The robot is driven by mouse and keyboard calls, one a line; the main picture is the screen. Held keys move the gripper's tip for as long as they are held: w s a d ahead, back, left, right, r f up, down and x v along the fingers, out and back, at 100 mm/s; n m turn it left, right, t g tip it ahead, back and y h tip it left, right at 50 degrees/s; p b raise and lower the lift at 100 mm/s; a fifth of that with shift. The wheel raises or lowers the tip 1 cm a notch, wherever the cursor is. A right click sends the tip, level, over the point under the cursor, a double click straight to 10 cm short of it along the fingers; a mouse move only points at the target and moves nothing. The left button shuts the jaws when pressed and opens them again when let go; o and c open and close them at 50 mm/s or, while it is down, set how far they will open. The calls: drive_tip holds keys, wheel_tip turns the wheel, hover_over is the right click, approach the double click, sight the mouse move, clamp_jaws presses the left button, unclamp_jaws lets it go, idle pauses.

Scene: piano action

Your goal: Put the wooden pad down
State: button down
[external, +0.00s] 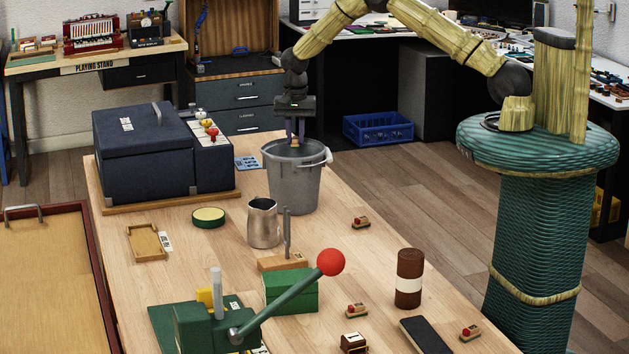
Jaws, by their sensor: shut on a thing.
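My gripper (295,138) points down over the mouth of the grey bucket (294,185), which stands at the back of the wooden table. Its purple fingers are shut on a small brown piece, the wooden pad (295,144), only partly visible between the fingertips. The pad appears at about the height of the bucket's rim; I cannot tell whether it is above or just inside the mouth. The bucket's inside floor is hidden.
A dark blue case (145,160) stands left of the bucket. A metal jug (262,225) is in front of it. A green lever press (210,325) with a red knob, a brown cylinder (409,280) and a small wooden tray (143,243) are nearer.

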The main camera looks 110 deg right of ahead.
sight(295, 137)
drive_tip(key=shift+f, duration=0.15)
drive_tip(key=shift+f+p, duration=0.6)
drive_tip(key=shift+f, duration=1.3)
drive_tip(key=c, duration=1.3)
unclamp_jaws()
drive_tip(key=shift+r, duration=0.1)
wheel_tip(295, 137, up, 12)
drive_tip(key=b, duration=0.4)
